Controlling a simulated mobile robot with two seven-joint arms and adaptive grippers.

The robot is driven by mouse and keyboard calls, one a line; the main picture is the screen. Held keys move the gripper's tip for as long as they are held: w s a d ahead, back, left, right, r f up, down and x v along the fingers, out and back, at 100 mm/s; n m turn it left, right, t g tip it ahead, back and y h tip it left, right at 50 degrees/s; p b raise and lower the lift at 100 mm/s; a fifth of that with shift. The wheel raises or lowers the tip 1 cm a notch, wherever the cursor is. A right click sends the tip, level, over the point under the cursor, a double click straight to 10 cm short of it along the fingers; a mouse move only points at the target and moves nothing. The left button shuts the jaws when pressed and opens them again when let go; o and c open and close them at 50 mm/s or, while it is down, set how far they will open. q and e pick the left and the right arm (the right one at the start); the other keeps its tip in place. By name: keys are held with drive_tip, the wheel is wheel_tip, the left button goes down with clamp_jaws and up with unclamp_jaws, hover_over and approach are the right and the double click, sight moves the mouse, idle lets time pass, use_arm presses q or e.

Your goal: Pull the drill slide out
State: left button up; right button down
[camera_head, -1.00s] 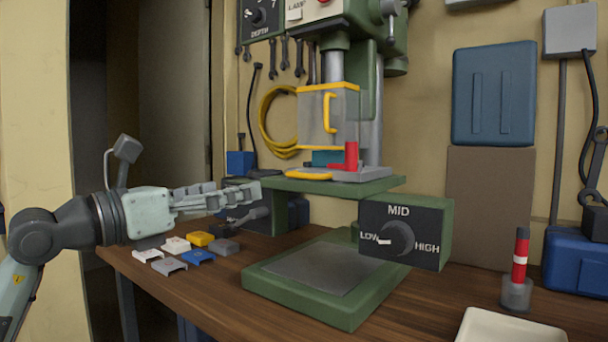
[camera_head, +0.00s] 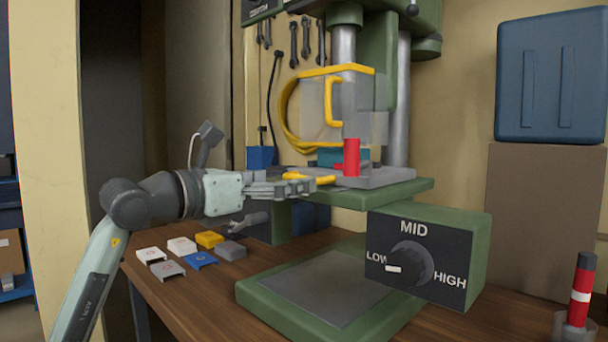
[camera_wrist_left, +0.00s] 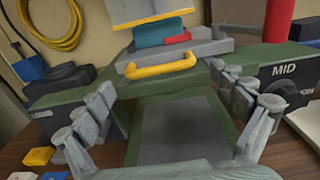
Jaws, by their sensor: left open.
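The drill slide is a grey plate (camera_head: 385,178) on the drill's green table (camera_head: 405,192), with a yellow handle (camera_head: 308,177) at its front, a red post (camera_head: 351,157) and a teal block (camera_head: 330,157) on it. The yellow handle also shows in the left wrist view (camera_wrist_left: 160,66). My left gripper (camera_head: 325,188) is open in front of the slide. In the left wrist view its fingers (camera_wrist_left: 166,95) stand wide apart to either side of the handle, which looks farther off, beyond them. My right gripper is not in view.
A clear guard with yellow edges (camera_head: 345,100) hangs above the slide. The LOW/MID/HIGH knob box (camera_head: 425,262) stands at the right, above the green drill base (camera_head: 310,295). Several coloured covers (camera_head: 185,258) lie on the bench at the left.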

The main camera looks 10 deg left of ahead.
use_arm(q)
drive_tip(key=shift+x, duration=2.25)
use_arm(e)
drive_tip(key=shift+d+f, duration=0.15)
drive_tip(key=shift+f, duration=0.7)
use_arm(q)
drive_tip(key=shift+c, duration=0.5)
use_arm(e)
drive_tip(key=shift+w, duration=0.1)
